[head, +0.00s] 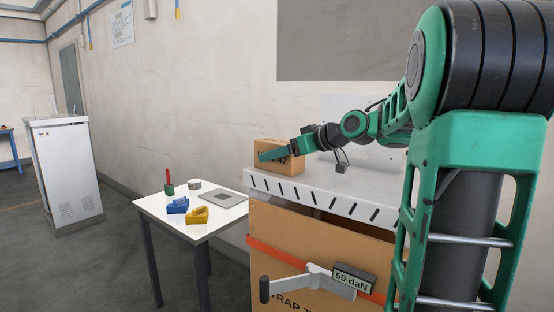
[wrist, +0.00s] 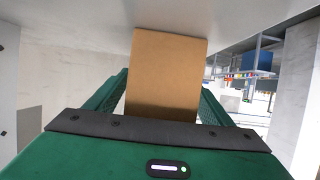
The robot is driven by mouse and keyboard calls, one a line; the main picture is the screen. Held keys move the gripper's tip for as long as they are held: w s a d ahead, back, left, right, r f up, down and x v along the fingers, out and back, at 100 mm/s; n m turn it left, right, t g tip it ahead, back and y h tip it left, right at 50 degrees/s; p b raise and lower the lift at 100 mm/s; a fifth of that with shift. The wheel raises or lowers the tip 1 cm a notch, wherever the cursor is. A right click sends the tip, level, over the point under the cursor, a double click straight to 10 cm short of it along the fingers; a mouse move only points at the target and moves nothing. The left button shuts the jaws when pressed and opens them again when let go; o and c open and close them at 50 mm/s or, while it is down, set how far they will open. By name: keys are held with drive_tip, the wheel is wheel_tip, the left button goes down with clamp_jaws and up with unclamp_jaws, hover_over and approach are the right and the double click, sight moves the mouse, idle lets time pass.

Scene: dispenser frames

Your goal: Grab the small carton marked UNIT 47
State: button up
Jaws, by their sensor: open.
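A small brown carton (head: 292,165) stands on the white slotted top of the dispenser frame in the head view. No UNIT 47 marking is readable on it; a dark mark is partly covered by my gripper. My gripper (head: 266,155) reaches in from the right, with a green finger across the near side of the carton. In the wrist view, the carton (wrist: 165,65) shows a plain brown face between the two green fingers of my gripper (wrist: 165,82). The jaws are open around it. Whether either finger touches it cannot be told.
The white slotted top (head: 330,200) sits over a large brown box (head: 290,235) with an orange strap and a handle marked 50 daN (head: 350,280). A white table (head: 150,205) at left holds blue and yellow items. A grey cabinet (head: 65,170) stands farther left.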

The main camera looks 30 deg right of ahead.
drive_tip(key=shift+w+f, duration=0.15)
drive_tip(key=shift+w, duration=0.1)
drive_tip(key=c, duration=1.5)
drive_tip(key=shift+o, duration=0.2)
